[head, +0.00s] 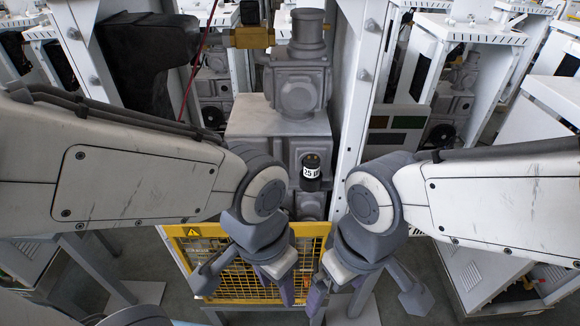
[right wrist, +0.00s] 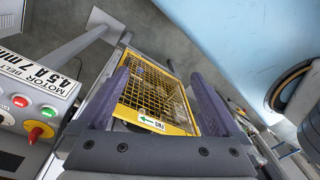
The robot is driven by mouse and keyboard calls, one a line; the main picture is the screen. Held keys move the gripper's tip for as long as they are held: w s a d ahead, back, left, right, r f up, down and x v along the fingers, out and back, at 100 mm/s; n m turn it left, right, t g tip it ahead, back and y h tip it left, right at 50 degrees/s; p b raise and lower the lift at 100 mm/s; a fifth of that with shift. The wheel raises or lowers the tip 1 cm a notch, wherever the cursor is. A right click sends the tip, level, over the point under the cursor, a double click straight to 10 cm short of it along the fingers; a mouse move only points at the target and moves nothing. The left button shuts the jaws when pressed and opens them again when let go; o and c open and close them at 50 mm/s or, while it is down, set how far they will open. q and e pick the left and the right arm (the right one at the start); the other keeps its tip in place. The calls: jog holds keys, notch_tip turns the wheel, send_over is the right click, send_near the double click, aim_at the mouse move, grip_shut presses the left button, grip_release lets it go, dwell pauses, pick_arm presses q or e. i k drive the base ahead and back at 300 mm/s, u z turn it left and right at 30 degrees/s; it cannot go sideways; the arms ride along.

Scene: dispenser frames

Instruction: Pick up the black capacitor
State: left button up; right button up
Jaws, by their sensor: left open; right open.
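The black capacitor (head: 311,174) is a small dark cylinder with a white label band reading "25 U" and small terminals on top. In the head view it is upright against the front of the grey machine, in the gap between my two arms. My left gripper (head: 277,281) is open, below and to the left of the capacitor in the picture. My right gripper (head: 336,284) is open, below and to its right. In the right wrist view my right gripper's purple fingers (right wrist: 160,78) are spread with nothing between them. The capacitor cannot be seen in that view.
A yellow mesh guard (head: 240,270) stands below the capacitor, behind my grippers. The grey machine (head: 275,125) rises between white upright posts (head: 358,60). In the right wrist view a control panel (right wrist: 38,105) with buttons is at the left.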

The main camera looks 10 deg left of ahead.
aim_at(311, 166)
jog(key=z, duration=0.05)
jog(key=k, duration=0.5)
jog(key=u, duration=2.25)
jog(key=i, duration=1.45)
jog(key=z, duration=2.15)
